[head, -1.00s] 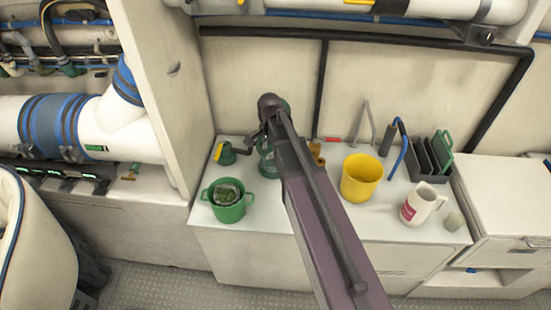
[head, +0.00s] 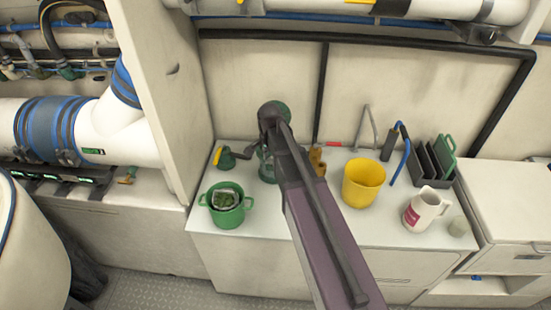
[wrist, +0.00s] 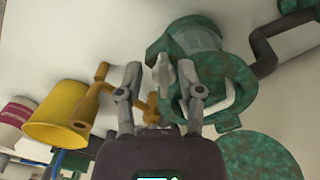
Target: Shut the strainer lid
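The strainer (wrist: 195,38) has a mottled green ring and collar around a clear, greyish body. In the head view its body (head: 267,168) shows partly beside my arm, which hides the rest. A round mottled green disc, apparently the lid (wrist: 258,158), is at the lower right of the wrist view, apart from the strainer's open ring. My gripper (wrist: 160,75) is open, its two fingers apart, with the right finger overlapping the strainer's ring in the picture. A small grey wing-shaped part shows between the fingertips; I cannot tell whether anything touches.
An orange-brown fitting (wrist: 98,92) lies beside and behind the fingers. The counter's front is mostly clear.

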